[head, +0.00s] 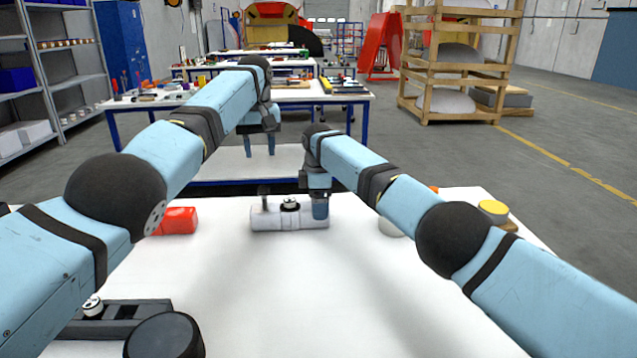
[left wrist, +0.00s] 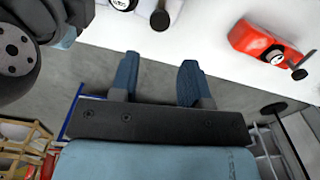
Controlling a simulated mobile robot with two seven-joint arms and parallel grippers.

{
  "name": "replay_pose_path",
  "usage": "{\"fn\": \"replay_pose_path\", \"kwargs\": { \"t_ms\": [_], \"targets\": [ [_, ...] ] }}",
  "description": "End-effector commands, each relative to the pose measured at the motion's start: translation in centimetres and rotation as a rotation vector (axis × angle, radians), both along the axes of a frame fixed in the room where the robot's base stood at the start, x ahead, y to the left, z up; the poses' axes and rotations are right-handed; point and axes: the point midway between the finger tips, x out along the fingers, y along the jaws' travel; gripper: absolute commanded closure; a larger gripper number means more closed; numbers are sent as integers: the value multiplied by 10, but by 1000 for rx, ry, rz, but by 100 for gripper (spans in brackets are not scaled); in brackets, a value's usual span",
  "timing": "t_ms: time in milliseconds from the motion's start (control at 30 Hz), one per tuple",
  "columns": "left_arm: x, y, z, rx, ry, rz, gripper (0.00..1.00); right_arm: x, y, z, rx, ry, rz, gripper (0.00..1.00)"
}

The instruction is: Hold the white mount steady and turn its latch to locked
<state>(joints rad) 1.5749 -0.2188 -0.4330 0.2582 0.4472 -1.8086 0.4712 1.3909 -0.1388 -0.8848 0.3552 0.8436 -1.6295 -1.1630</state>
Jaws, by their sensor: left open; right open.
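The white mount (head: 272,219) lies on the white table, with a round dark-ringed fitting on top and a dark upright latch handle (head: 263,191) near its left end. My right gripper (head: 320,208) points down at the mount's right end, open; whether its fingers touch the mount I cannot tell. My left gripper (head: 260,154) is open and empty, pointing down beyond the table's far edge, behind the mount. In the left wrist view its fingers (left wrist: 158,80) are spread, and part of the white mount (left wrist: 121,4) shows at the top edge with the dark handle (left wrist: 160,19).
A red mount (head: 178,221) lies left of the white one, with its own dark handle (left wrist: 299,73). A black fixture (head: 120,318) stands at the near left. A yellow-topped item (head: 493,209) is at the right. The table's front middle is clear.

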Motion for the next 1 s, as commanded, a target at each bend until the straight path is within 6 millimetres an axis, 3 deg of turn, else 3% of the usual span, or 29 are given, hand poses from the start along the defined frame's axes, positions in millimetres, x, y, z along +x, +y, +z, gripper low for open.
{"fn": "replay_pose_path", "kwargs": {
  "t_ms": [100,300,633,667,900,933,1000],
  "targets": [
    [0,0,0,0,0,0,57,0,0,-19,-1,1,1,11],
    [0,0,0,0,0,0,57,0,0,-38,-1,0,-1,11],
    [0,0,0,0,0,0,57,0,0,-41,0,-1,0,11],
    [0,0,0,0,0,0,57,0,0,-41,0,-1,0,13],
    [0,0,0,0,0,0,57,0,0,-41,0,-1,0,68],
    [0,0,0,0,0,0,57,0,0,-41,0,-1,0,69],
    [0,0,0,0,0,-4,44,0,0,-41,0,-1,0,69]
  ]
}}
